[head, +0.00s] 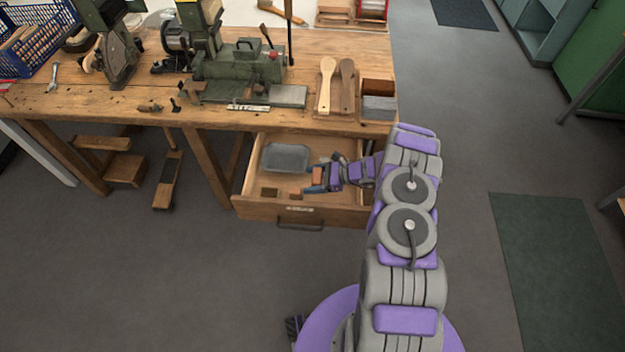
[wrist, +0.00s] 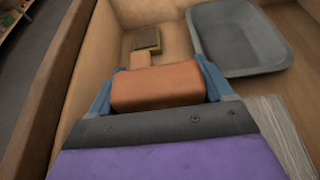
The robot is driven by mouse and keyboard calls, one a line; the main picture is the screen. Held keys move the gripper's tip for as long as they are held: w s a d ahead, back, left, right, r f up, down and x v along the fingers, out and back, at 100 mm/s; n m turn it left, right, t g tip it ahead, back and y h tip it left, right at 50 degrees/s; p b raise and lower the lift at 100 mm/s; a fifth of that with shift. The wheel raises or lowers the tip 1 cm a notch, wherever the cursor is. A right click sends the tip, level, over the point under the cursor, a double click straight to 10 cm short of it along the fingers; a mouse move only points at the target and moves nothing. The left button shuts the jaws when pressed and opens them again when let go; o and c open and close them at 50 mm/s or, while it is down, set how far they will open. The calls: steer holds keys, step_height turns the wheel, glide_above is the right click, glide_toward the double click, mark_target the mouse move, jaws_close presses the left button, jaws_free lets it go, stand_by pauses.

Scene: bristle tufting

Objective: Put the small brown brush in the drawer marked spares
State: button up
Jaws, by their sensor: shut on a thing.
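My gripper (head: 320,176) is inside the open drawer (head: 262,209), reaching in from the right. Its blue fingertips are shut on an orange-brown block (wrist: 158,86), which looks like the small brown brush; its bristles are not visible. It also shows between the fingers in the head view (head: 318,175). The drawer has a pale label (head: 299,209) on its front, too small to read. I cannot tell whether the brush touches the drawer floor.
The drawer also holds a grey tray (wrist: 240,40), a dark-topped small block (wrist: 147,39), a tan block (wrist: 140,58) and a pale bristle-like bundle (wrist: 280,128). The wooden bench (head: 330,120) overhangs the drawer's back. Two wooden brushes (head: 327,84) lie on the bench.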

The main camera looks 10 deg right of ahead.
steer(key=shift+f, duration=0.1)
steer(key=shift+d+f, duration=0.3)
steer(key=shift+f, duration=0.2)
steer(key=o, duration=1)
steer(key=shift+a, duration=0.15)
steer(key=shift+o, duration=0.2)
